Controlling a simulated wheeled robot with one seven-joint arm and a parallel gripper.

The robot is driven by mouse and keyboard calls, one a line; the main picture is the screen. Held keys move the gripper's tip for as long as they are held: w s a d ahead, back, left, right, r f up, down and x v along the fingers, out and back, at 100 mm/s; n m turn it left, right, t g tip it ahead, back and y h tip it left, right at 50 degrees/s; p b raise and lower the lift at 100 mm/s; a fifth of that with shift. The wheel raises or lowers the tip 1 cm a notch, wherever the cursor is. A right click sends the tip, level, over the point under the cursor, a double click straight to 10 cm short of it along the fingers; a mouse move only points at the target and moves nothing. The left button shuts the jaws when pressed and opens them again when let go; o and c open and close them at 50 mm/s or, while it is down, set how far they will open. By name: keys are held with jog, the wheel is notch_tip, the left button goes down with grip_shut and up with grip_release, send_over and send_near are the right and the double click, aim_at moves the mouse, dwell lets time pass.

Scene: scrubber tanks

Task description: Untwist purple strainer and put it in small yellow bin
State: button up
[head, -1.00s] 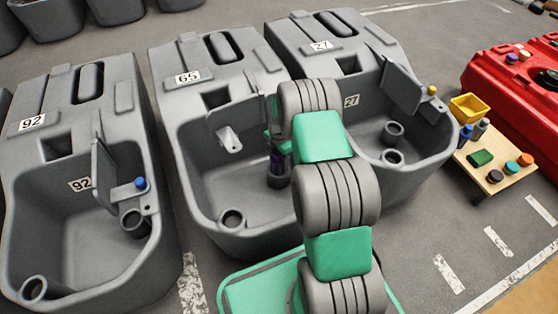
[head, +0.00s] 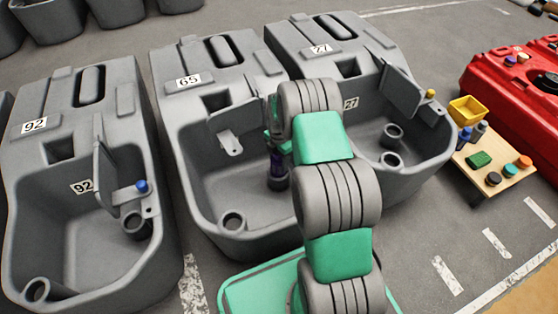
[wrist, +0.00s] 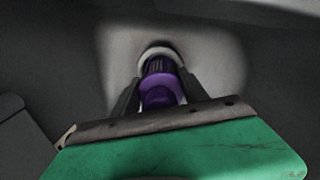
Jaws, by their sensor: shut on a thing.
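The purple strainer (wrist: 162,84) stands upright between my two fingers in the wrist view, with its far end at a pale round socket (wrist: 160,52). My gripper (wrist: 158,92) is shut on the strainer. The small yellow bin (head: 467,111) stands on a low wooden table at the right.
Grey tanks marked 92 (head: 75,240) and 27 (head: 385,155) flank the middle tank. A red tank (head: 515,90) stands behind the table.

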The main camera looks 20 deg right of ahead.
jog(key=shift+r+p, duration=2.1)
jog(key=shift+r, duration=0.9)
jog(key=shift+r+p, duration=2.1)
jog(key=shift+r, duration=0.9)
jog(key=shift+r+p, duration=2.05)
jog(key=shift+r, duration=0.95)
jog(key=shift+r+p, duration=2.05)
jog(key=shift+r, duration=0.95)
